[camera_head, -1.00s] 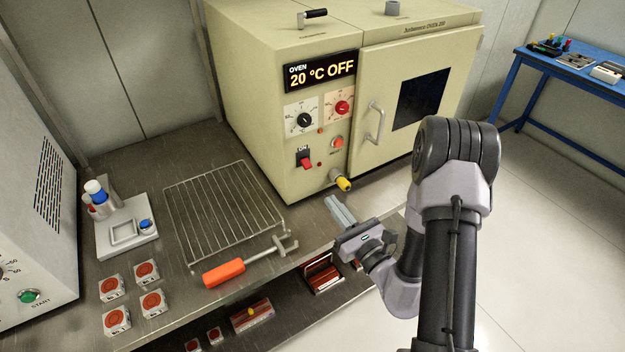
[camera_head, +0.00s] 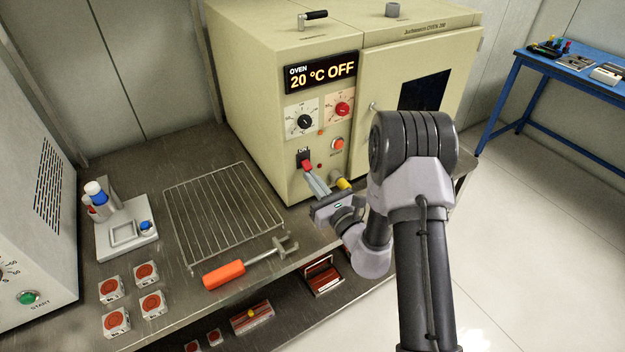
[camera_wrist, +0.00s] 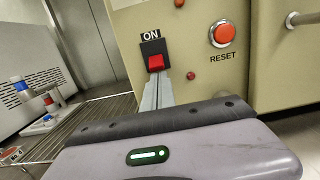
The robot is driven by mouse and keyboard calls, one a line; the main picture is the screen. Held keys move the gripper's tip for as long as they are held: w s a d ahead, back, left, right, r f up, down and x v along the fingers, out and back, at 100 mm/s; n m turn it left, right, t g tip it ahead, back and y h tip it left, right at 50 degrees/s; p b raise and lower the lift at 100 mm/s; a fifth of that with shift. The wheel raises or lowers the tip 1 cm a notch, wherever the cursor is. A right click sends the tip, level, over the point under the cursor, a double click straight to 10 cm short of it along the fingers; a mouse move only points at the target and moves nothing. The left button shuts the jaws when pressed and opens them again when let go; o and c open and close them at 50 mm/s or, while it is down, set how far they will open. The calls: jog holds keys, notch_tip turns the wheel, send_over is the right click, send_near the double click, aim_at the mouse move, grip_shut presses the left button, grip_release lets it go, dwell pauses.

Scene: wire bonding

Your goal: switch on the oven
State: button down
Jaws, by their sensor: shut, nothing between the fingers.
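The beige oven (camera_head: 265,110) stands at the back of the bench. Its display (camera_head: 321,72) reads "OVEN 20 °C OFF". The red rocker switch (camera_head: 306,164), under an "ON" label, is low on the front panel; it also shows in the wrist view (camera_wrist: 156,62). My gripper (camera_head: 309,171) is shut and empty. Its fingertips are right at the lower edge of the switch; in the wrist view the fingers (camera_wrist: 157,84) end just below the red rocker. I cannot tell whether they touch it.
A red RESET button (camera_head: 337,144) and a yellow-tipped fitting (camera_head: 343,183) are close to the gripper. A wire rack (camera_head: 222,210) and an orange-handled tool (camera_head: 224,274) lie on the bench. The oven door, right of the panel, is shut.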

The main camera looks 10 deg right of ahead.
jog(key=shift+r, duration=0.1)
jog(key=p, duration=0.3)
jog(key=shift+s+r+g, duration=0.15)
jog(key=shift+r+g, duration=0.05)
jog(key=shift+g, duration=0.2)
jog(key=shift+r+p, duration=0.1)
jog(key=shift+p, duration=0.6)
